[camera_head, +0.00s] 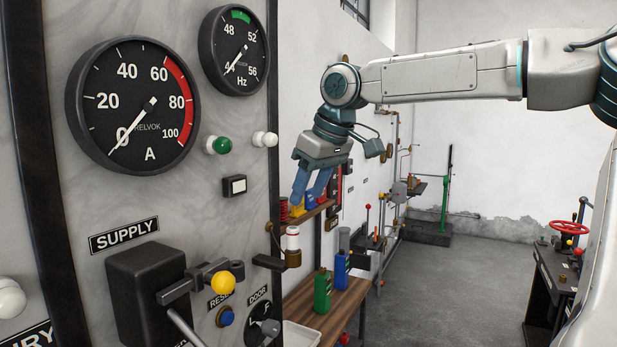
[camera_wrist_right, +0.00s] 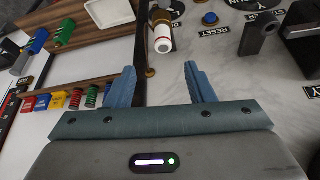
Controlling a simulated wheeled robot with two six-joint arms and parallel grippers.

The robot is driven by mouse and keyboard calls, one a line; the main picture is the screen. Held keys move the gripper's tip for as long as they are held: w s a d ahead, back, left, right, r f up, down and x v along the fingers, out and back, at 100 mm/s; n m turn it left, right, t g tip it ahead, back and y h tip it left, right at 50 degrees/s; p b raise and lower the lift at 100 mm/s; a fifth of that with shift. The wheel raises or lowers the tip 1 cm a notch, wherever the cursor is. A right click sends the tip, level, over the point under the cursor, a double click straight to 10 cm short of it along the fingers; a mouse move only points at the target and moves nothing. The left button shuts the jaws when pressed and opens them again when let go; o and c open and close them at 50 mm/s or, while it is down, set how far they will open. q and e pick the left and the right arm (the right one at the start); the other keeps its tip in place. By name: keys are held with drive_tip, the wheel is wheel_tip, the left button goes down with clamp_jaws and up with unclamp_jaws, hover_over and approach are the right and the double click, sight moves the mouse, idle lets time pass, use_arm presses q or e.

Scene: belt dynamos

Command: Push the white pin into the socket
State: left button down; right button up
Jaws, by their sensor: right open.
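The white pin (camera_head: 292,238) is upright, with a red band near its top. Its lower end is at a brown, cup-like socket (camera_head: 292,259) on a dark bracket beside the panel edge; I cannot tell how deep it sits. My right gripper (camera_head: 307,196) is open and empty, fingers pointing down, above the pin in the head view. In the right wrist view the pin (camera_wrist_right: 162,34) lies beyond the gap between the open fingertips (camera_wrist_right: 160,72), with clear space between; neither finger touches it. My left gripper is out of view.
The marble panel (camera_head: 195,215) stands close at left, with a yellow-knobbed lever (camera_head: 222,284) projecting. A wooden shelf (camera_head: 312,213) holds coloured items behind the pin. Green (camera_head: 322,291) and blue (camera_head: 341,268) bottles stand on a wooden bench below.

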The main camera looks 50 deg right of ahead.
sight(294, 229)
drive_tip(key=x, duration=0.3)
drive_tip(key=p+x, duration=0.1)
drive_tip(key=x, duration=0.3)
drive_tip(key=p+x, duration=0.1)
drive_tip(key=x, duration=0.2)
drive_tip(key=shift+a+f, duration=0.3)
drive_tip(key=shift+f, duration=0.05)
clamp_jaws()
drive_tip(key=shift+r, duration=2.3)
